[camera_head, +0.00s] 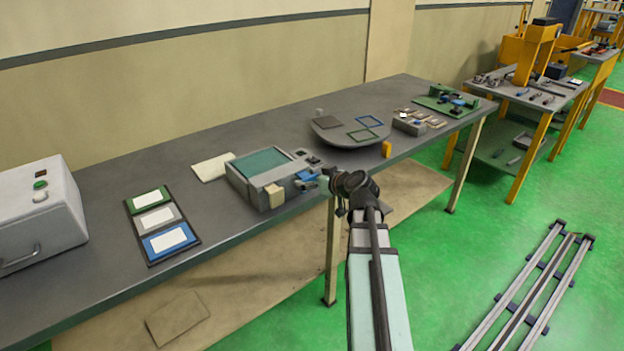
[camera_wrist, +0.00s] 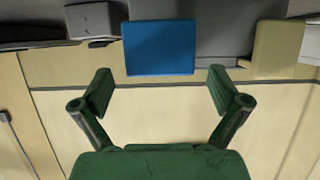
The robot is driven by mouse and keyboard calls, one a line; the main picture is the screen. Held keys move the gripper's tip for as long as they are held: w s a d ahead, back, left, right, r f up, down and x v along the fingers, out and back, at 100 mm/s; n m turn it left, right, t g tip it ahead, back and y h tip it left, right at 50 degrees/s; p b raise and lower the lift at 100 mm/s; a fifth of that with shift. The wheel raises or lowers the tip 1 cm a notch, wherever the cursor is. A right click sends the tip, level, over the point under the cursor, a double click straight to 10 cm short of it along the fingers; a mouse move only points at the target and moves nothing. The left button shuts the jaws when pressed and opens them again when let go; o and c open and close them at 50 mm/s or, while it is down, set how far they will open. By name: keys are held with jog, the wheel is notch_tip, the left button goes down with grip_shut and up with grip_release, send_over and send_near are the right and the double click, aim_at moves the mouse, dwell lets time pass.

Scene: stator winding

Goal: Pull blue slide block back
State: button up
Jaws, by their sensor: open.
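The blue slide block (camera_wrist: 160,48) shows in the wrist view as a flat blue face at top centre. In the head view small blue parts (camera_head: 308,176) sit at the right front end of the grey fixture with a green top (camera_head: 262,162); my gripper partly hides that area. My gripper (camera_wrist: 162,92) is open, with its two green fingers spread wide and nothing between them. In the wrist view the blue face lies just beyond the fingertips, between their lines, apart from both. In the head view my wrist reaches the bench's front edge beside the fixture.
A beige block (camera_wrist: 277,48) stands right of the blue face in the wrist view. On the bench (camera_head: 95,190) are a tray of coloured cards (camera_head: 156,246), a white box (camera_head: 38,215), a round grey plate (camera_head: 325,135) and a small yellow block (camera_head: 386,149).

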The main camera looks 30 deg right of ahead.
jog(key=a+v, duration=0.1)
jog(key=v, duration=0.6)
jog(key=shift+s+d, duration=0.15)
jog(key=shift+d, duration=0.35)
jog(key=s+a+f+m+g, duration=0.2)
jog(key=s+a+f+g, duration=0.2)
jog(key=f, duration=0.7)
jog(key=s+a+f+m+g, duration=0.2)
jog(key=s+a+f+g, duration=0.15)
jog(key=f, duration=0.85)
jog(key=s+a+f+m+g, duration=0.2)
jog(key=s+a+f+g, duration=0.15)
jog(key=f, duration=0.75)
jog(key=s+a+f+n+g, duration=0.1)
jog(key=s+a+f+g, duration=0.2)
jog(key=s, duration=0.7)
jog(key=s+a+f+n+g+h, duration=0.1)
jog(key=s+a+f+n+g, duration=0.1)
jog(key=s+a+f, duration=0.5)
jog(key=s+a+f+n+g, duration=0.1)
jog(key=s+a+f+g, duration=0.3)
jog(key=s+f, duration=0.6)
jog(key=s+a, duration=0.2)
jog(key=s, duration=0.1)
jog(key=shift+f+h, duration=0.25)
jog(key=shift+h, duration=0.15)
